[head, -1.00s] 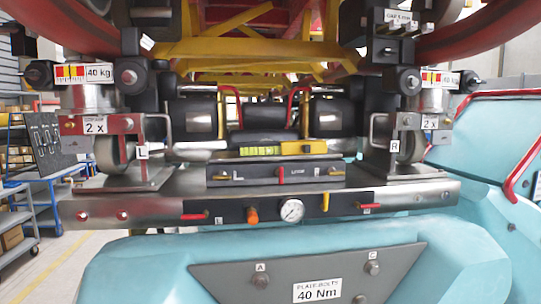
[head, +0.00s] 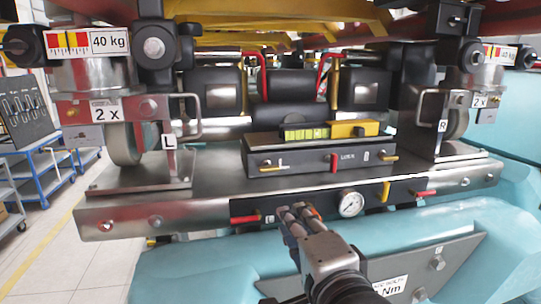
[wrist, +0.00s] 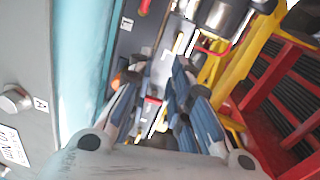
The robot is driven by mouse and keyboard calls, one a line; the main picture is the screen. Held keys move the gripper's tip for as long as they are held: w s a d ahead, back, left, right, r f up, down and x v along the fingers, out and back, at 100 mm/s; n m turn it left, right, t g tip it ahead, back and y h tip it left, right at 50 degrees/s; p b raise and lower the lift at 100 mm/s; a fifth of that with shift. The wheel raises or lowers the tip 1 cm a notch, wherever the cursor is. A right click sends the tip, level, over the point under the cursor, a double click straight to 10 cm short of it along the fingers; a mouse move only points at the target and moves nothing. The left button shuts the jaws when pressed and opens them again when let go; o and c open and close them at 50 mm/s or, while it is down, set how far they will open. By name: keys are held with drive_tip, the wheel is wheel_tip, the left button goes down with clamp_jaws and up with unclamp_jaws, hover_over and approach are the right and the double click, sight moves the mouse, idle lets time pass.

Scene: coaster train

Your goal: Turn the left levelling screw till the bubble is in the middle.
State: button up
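The level (head: 350,129) has a yellow body and a green vial (head: 306,133). It lies on a dark block (head: 310,153) on the steel plate. The bubble's place in the vial is too small to tell. The left levelling screw (head: 270,168) shows as a small brass handle below the letter L on the block's front. A red lock handle (head: 334,162) is in the middle and another brass handle (head: 388,157) at the right. My gripper (head: 297,211) is below the block, in front of the lower panel, apart from the left screw. In the wrist view my gripper (wrist: 158,88) is open, its fingers apart.
The lower panel carries an orange knob (head: 314,212) partly behind my gripper, a gauge (head: 350,204), a yellow lever (head: 386,191) and red levers (head: 245,219). Load cell stands with wheels flank the block. A teal body lies below.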

sight(270, 171)
drive_tip(key=shift+m+t, duration=0.5)
drive_tip(key=shift+m, duration=0.2)
drive_tip(key=p+x, duration=0.1)
drive_tip(key=x, duration=0.5)
drive_tip(key=r+p+x, duration=0.1)
drive_tip(key=p+x, duration=0.1)
drive_tip(key=x, duration=0.4)
drive_tip(key=r+p+x, duration=0.1)
drive_tip(key=x, duration=0.5)
drive_tip(key=shift+a+r, duration=0.1)
drive_tip(key=shift+a, duration=0.15)
drive_tip(key=shift+c, duration=0.2)
clamp_jaws()
